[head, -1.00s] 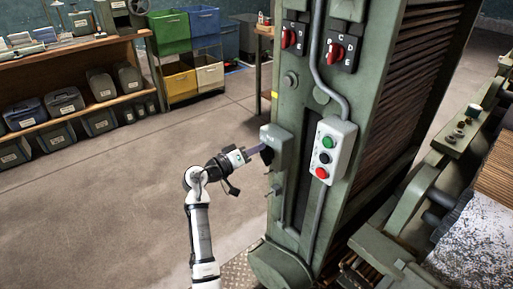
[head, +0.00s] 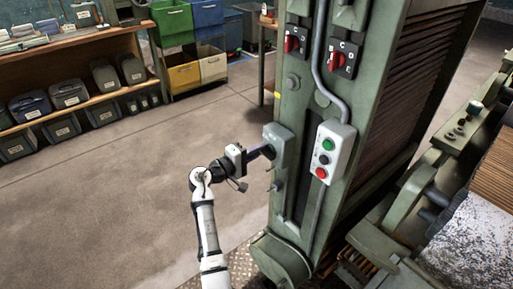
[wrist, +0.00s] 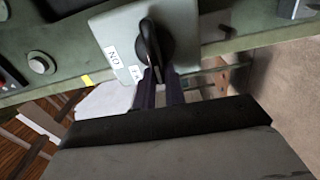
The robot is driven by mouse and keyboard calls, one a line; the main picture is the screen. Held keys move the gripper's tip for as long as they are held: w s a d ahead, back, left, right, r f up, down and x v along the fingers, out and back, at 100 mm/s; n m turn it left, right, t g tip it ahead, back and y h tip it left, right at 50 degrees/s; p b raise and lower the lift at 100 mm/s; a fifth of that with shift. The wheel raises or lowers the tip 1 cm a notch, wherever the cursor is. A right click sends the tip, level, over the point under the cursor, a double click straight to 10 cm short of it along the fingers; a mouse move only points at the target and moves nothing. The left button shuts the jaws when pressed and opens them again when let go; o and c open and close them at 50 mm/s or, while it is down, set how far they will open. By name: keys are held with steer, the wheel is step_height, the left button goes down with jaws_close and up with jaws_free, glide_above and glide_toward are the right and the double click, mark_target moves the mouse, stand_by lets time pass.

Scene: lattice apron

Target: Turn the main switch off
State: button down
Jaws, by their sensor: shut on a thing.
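The main switch is a black rotary knob (wrist: 150,42) on a pale grey plate (wrist: 184,22) in the wrist view. Its long grip runs nearly up and down there. A label reading ON is left of it, and a second label beside its lower end is partly hidden. In the head view, the grey-green switch box (head: 279,139) sits on the left side of the green machine column. My gripper (wrist: 162,84) is shut on the knob's near end, its two dark fingers close together. It reaches the box from the left in the head view (head: 267,152).
A push-button box (head: 328,152) with green, black and red buttons and a conduit are on the column's front. Two red selector switches (head: 291,43) sit above. Shelves with bins (head: 70,95) stand at the back left. The floor left of my arm is clear.

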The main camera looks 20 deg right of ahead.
steer(key=shift+d, duration=0.1)
stand_by(0.3)
steer(key=c, duration=1.5)
jaws_free()
steer(key=shift+f, duration=0.1)
steer(key=shift+o, duration=0.2)
steer(key=b+v, duration=0.3)
steer(key=v, duration=1)
steer(key=shift+s+a, duration=0.15)
steer(key=shift+a, duration=0.2)
